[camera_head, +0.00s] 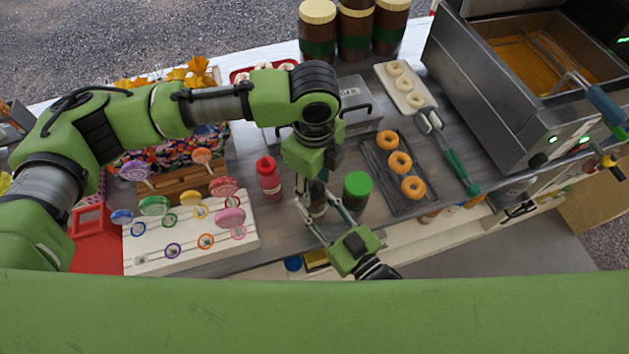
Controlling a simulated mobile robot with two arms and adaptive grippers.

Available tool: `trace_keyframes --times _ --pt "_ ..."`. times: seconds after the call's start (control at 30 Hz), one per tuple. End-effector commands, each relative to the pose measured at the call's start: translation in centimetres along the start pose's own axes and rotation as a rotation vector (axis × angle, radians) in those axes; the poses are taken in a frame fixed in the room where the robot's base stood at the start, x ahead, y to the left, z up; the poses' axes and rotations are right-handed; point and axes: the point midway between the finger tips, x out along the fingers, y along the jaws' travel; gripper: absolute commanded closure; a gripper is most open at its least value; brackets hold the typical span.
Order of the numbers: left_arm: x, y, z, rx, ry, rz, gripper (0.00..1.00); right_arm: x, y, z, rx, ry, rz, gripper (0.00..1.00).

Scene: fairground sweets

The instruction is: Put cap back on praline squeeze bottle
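A dark brown bottle (317,205), which looks like the praline squeeze bottle, stands upright at the front of the counter, partly hidden. My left gripper (313,181) points down right above it and hides its top. I cannot see the cap or what is between the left fingertips. My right gripper (321,211) reaches in from the lower right, low beside the bottle. Its fingers are apart, one on each side of the bottle; whether they touch it is unclear.
A red squeeze bottle (269,182) stands close on the left and a green-lidded jar (357,187) close on the right. The lollipop board (190,258) is at the left. A doughnut tray (380,172), tongs (448,150) and the fryer (500,110) are at the right.

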Motion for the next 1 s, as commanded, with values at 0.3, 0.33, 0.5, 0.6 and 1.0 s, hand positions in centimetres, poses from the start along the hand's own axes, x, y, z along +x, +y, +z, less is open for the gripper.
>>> trace_keyframes --times 0.3,0.33,0.5,0.6,1.0 --pt "0.0 0.0 0.0 -0.001 0.001 0.001 0.52 0.0 0.0 0.0 0.0 0.0 0.0 1.0" --pt "-0.1 0.0 0.0 -0.001 0.001 0.001 0.52 0.0 0.0 0.0 0.0 0.0 0.0 1.0" --pt "-1.5 0.0 -0.1 -0.001 0.001 -0.001 0.52 0.0 0.0 0.0 0.0 0.0 0.0 1.0" --pt "-3.4 -0.1 0.0 0.0 0.0 -0.003 0.52 0.0 0.0 0.0 0.0 0.0 0.0 1.0" --pt "-10.9 -0.1 0.0 -0.001 0.001 -0.001 0.52 0.0 0.0 0.0 0.0 0.0 0.0 1.0"
